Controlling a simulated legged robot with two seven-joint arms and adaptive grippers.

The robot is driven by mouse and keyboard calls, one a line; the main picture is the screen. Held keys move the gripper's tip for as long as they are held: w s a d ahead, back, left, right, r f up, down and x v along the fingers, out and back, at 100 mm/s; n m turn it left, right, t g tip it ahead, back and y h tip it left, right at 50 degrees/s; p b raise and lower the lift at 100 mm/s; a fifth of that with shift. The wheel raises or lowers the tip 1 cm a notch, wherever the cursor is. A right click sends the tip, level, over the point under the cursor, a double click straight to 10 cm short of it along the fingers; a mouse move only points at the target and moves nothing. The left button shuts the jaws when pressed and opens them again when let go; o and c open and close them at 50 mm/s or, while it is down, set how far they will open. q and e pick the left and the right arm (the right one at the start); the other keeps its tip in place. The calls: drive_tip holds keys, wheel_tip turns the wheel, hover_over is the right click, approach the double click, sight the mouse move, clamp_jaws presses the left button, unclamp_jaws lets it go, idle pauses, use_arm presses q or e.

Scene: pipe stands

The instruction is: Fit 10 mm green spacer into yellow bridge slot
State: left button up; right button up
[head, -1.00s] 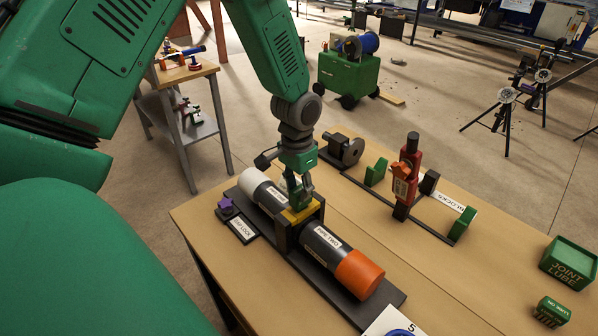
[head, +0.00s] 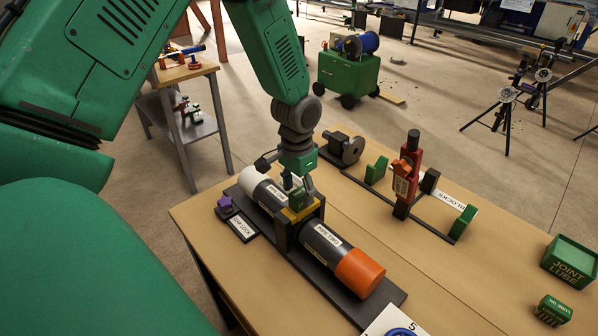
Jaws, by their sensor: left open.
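The yellow bridge (head: 297,214) sits on top of the dark clamp around the pipe (head: 322,245), midway along the black base. My left gripper (head: 299,190) is directly above the bridge, pointing down, with its fingers apart. The green spacer cannot be told apart from the green gripper parts at the bridge slot, so whether it sits in the slot is unclear. Two green blocks stand in the rack behind, one at its left (head: 376,170) and one at its right end (head: 463,221). My right gripper is out of view.
A red upright tool (head: 406,180) stands in the rack on the table. A purple knob (head: 226,205) is left of the pipe. A green Joint Lube box (head: 569,262) and a smaller green box (head: 554,310) are at the right. The table's right middle is clear.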

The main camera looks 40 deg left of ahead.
use_arm(q)
drive_tip(key=shift+r+p, duration=2.4)
drive_tip(key=shift+r, duration=0.2)
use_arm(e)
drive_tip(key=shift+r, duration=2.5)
use_arm(q)
drive_tip(key=shift+f, duration=0.1)
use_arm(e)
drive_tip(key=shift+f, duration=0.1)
use_arm(q)
drive_tip(key=shift+w+a+r, duration=0.1)
drive_tip(key=shift+r, duration=0.25)
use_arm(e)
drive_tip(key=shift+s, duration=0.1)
use_arm(q)
wheel_tip(320, 180, up, 11)
drive_tip(key=shift+a, duration=0.1)
